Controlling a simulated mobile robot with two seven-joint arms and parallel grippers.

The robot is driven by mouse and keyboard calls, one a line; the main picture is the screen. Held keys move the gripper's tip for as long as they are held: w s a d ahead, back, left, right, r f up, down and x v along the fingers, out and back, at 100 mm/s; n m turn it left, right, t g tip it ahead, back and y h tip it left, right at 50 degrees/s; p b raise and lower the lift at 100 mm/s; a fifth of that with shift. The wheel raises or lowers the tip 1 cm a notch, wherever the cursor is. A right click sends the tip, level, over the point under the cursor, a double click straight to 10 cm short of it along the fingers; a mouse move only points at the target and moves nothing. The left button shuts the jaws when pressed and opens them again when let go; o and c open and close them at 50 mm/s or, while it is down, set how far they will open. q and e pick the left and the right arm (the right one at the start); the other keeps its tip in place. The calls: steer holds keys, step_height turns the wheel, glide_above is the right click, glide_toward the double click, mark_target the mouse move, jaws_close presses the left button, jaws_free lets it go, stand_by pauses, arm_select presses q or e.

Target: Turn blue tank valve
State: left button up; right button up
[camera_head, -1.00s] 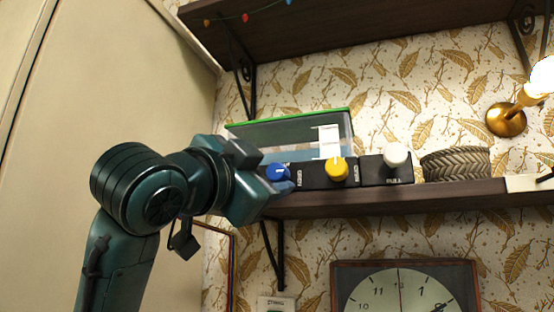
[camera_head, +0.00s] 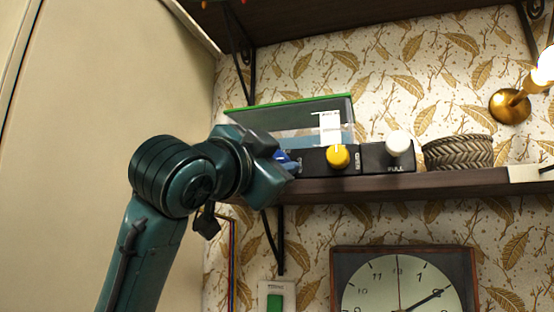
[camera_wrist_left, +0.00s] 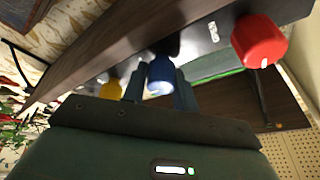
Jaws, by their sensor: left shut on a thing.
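The blue valve knob (camera_head: 282,157) is on a black block at the left of the shelf, in front of a clear tank (camera_head: 300,120) with a green lid. In the head view my left gripper (camera_head: 286,166) covers most of it. In the left wrist view the blue knob (camera_wrist_left: 161,76) sits between the two fingers of my left gripper (camera_wrist_left: 160,90), which is shut on it. A yellow knob (camera_head: 338,156) is to its right, and a white knob (camera_head: 397,144) is further right. My right gripper is not in view.
A red knob (camera_wrist_left: 259,41) shows in the left wrist view. A woven basket (camera_head: 458,152) stands on the wooden shelf (camera_head: 420,187) at right. A clock (camera_head: 404,285) hangs below, and a wall lamp (camera_head: 511,106) is at far right.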

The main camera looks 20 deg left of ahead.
arm_select(q)
steer(key=shift+c, duration=1.2)
